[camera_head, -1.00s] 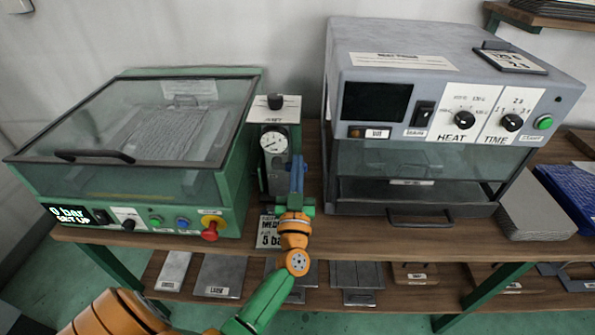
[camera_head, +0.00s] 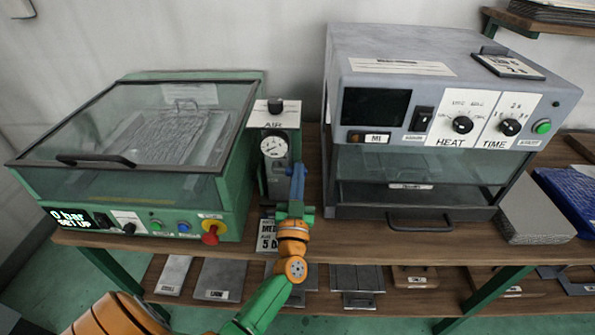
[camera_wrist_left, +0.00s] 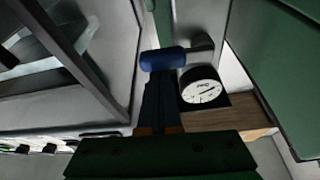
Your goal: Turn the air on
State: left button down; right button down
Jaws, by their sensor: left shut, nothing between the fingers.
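The air unit (camera_head: 274,118) is a narrow grey-green post labelled AIR, with a black knob (camera_head: 275,105) on top and a round white gauge (camera_head: 274,146) below the label. The gauge also shows in the left wrist view (camera_wrist_left: 202,90). There a blue cylindrical handle (camera_wrist_left: 162,58) on a grey stem sits beside the gauge. My left gripper (camera_head: 298,168) is shut and empty, pointing up at the unit's right side. In the wrist view its dark blue fingers (camera_wrist_left: 160,88) end right below the blue handle; I cannot tell whether they touch it. My right gripper is out of view.
A green machine with a glass lid (camera_head: 160,120) stands left; its display (camera_head: 78,217) reads 0 bar, SET UP. A grey heat press (camera_head: 450,95) stands close on the right. A placard (camera_head: 267,234) is partly behind my gripper. Metal plates lie on the lower shelf.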

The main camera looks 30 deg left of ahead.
pick_arm(q)
jog(key=shift+s+a+f+m+h+p, duration=0.25)
jog(key=shift+f+m+h+p, duration=0.55)
jog(key=shift+m, duration=1.45)
jog(key=shift+s+a+f+m+h+p, duration=0.1)
jog(key=shift+a+f+m+h+p, duration=0.25)
jog(key=shift+f+m+h, duration=1.35)
jog(key=shift+s+a+f+m+h+p, duration=0.25)
jog(key=shift+m+p, duration=0.4)
jog(key=shift+m, duration=2.2)
jog(key=shift+a+f, duration=0.1)
jog(key=shift+f, duration=0.1)
jog(key=shift+w, duration=0.1)
